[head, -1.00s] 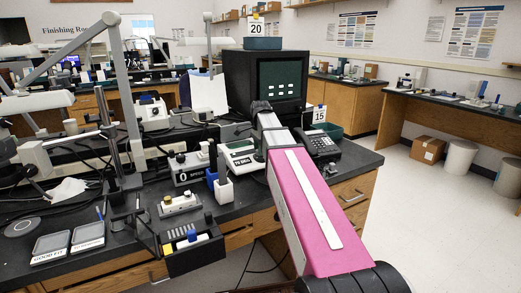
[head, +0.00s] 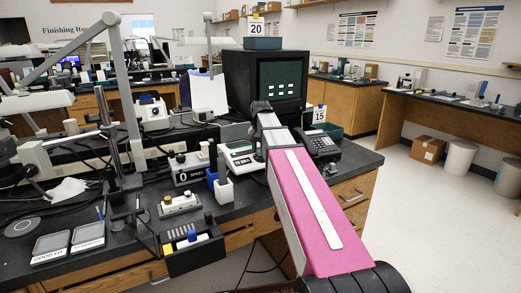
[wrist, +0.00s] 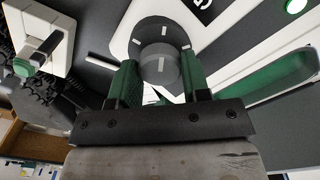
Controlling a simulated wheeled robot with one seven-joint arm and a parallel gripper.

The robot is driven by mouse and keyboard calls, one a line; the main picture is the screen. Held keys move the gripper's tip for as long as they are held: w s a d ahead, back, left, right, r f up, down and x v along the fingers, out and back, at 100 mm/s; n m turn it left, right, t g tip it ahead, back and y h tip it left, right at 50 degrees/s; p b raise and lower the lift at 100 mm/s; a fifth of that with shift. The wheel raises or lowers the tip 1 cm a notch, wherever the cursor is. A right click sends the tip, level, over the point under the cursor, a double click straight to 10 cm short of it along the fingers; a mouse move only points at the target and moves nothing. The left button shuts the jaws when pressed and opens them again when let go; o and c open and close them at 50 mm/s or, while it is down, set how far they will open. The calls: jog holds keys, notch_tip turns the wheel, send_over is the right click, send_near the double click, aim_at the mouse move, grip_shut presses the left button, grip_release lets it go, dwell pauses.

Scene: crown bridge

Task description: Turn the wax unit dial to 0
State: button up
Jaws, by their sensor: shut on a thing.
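In the wrist view a round dark grey dial (wrist: 160,48) with white marks stands on a white and dark panel. A white line on its knob runs roughly up and down in the picture. My gripper (wrist: 160,78) has its green fingers on either side of the knob, shut on it. The number at the dial's pointer cannot be read. In the head view my pink arm reaches to the bench, and a white unit (head: 240,158) with a dark display stands left of its far end. The grip itself is hidden there.
A telephone (head: 320,146) and a dark monitor (head: 281,80) stand close to my arm. Left are a speed unit (head: 188,170), a small white holder (head: 224,190) and a dark tray (head: 193,252). In the wrist view a green lamp (wrist: 296,5) glows upper right.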

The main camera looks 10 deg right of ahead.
jog(key=n, duration=0.4)
jog(key=shift+n, duration=2.6)
jog(key=o, duration=0.9)
jog(key=shift+o, duration=0.2)
jog(key=shift+r, duration=0.15)
notch_tip(320, 180, up, 11)
jog(key=shift+f, duration=0.2)
